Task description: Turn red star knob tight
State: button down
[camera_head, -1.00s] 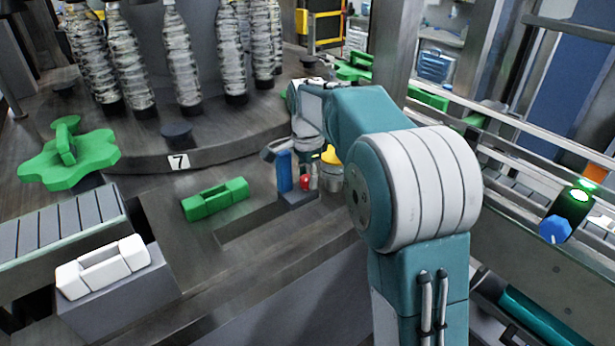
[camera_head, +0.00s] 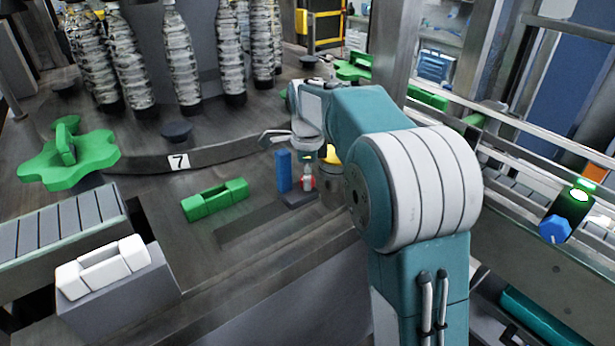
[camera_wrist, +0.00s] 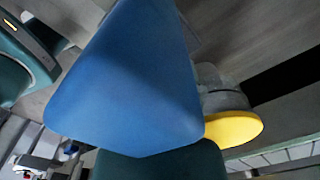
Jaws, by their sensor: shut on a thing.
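The red star knob (camera_head: 308,184) is a small red spot low beside the blue post (camera_head: 283,171) in the head view. My gripper (camera_head: 307,172) points down at it, its fingers shut on the knob. The fingertips are small and partly blurred there, so their exact grip is hard to make out. In the wrist view a large blue shape (camera_wrist: 125,85) fills the middle, and neither the knob nor the fingertips can be seen. The yellow cap (camera_wrist: 233,130) shows to its right.
The yellow-topped cylinder (camera_head: 331,180) stands close to the right of the knob. A green handle (camera_head: 215,199) lies to the left, with a white handle (camera_head: 102,267) farther left. A large green star knob (camera_head: 68,160) and several bottles stand behind.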

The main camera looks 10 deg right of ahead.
jog(key=shift+f, duration=0.1)
dwell(0.3)
jog(key=shift+c, duration=1.3)
grip_release()
jog(key=shift+w+a, duration=0.1)
notch_tip(320, 180, up, 12)
